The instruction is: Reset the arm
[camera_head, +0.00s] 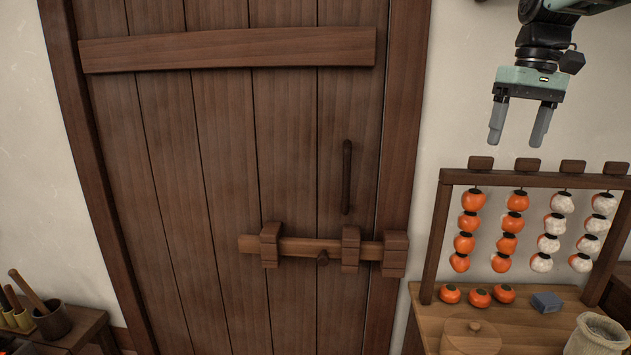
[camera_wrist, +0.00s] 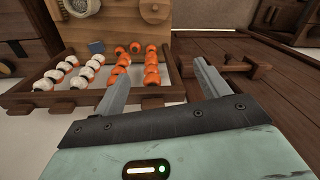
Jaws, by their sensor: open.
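My gripper (camera_head: 519,125) hangs at the upper right in the head view, fingers pointing down and apart. It is open with nothing between the fingers. It is above a wooden rack of strung persimmons and in front of the pale wall. In the wrist view my gripper (camera_wrist: 160,85) shows its two grey fingers spread, with the rack's orange and white fruit beyond them. I cannot see it touching anything.
A plank door (camera_head: 220,180) with a sliding wooden bar (camera_head: 305,247) fills the middle. The hanging rack (camera_head: 440,240) stands on a wooden table (camera_head: 430,320) at right, with loose persimmons, a blue block (camera_head: 546,302), a round lid (camera_head: 470,338) and a sack (camera_head: 597,335). Cups (camera_head: 52,320) stand lower left.

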